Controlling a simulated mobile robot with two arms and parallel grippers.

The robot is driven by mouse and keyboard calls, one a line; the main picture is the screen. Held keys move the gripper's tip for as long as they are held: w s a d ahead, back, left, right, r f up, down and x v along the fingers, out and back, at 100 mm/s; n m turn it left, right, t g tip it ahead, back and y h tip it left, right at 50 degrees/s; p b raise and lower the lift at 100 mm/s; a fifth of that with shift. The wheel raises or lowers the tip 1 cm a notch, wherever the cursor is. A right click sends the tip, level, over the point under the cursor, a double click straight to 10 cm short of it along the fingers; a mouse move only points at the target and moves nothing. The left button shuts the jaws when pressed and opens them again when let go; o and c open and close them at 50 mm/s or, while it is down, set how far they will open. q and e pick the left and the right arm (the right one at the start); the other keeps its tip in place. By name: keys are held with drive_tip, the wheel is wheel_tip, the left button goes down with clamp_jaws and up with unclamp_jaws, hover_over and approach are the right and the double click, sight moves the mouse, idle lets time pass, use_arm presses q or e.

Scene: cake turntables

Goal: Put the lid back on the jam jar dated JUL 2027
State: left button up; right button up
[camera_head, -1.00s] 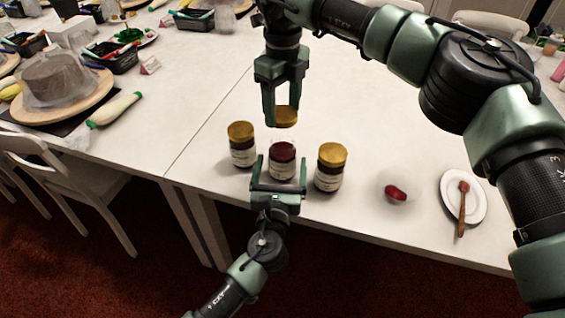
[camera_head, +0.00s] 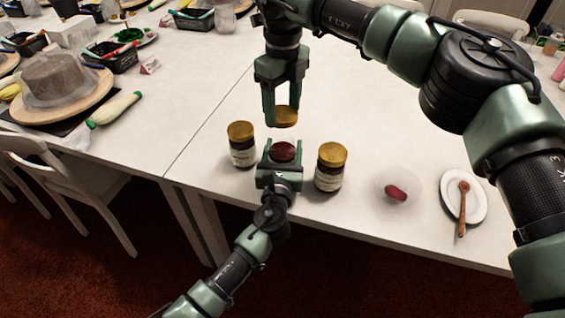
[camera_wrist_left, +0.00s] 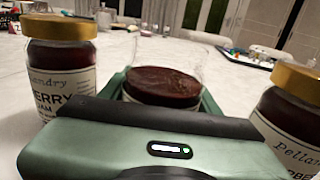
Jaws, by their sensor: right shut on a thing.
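The open jam jar (camera_head: 283,152), filled with dark red jam, stands in the middle of three jars near the table's front edge. In the left wrist view its jam (camera_wrist_left: 165,86) and clear glass rim show, without a lid. My left gripper (camera_head: 284,148) is open, with its fingers on either side of this jar. My right gripper (camera_head: 283,114) is shut on a gold lid (camera_head: 286,121) and holds it above and behind the open jar. The open jar's label is mostly hidden, and I cannot read a date.
Gold-lidded jars stand close on the left (camera_head: 242,153) and right (camera_head: 330,177) of the open jar. A red smear (camera_head: 396,192) on a clear round piece and a white plate (camera_head: 473,208) with a wooden spoon lie to the right.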

sight(282, 158)
use_arm(q)
clamp_jaws()
use_arm(e)
drive_tip(key=shift+f, duration=2.5)
drive_tip(key=shift+f, duration=0.9)
use_arm(q)
drive_tip(key=shift+f, duration=0.1)
use_arm(e)
drive_tip(key=shift+f, duration=0.55)
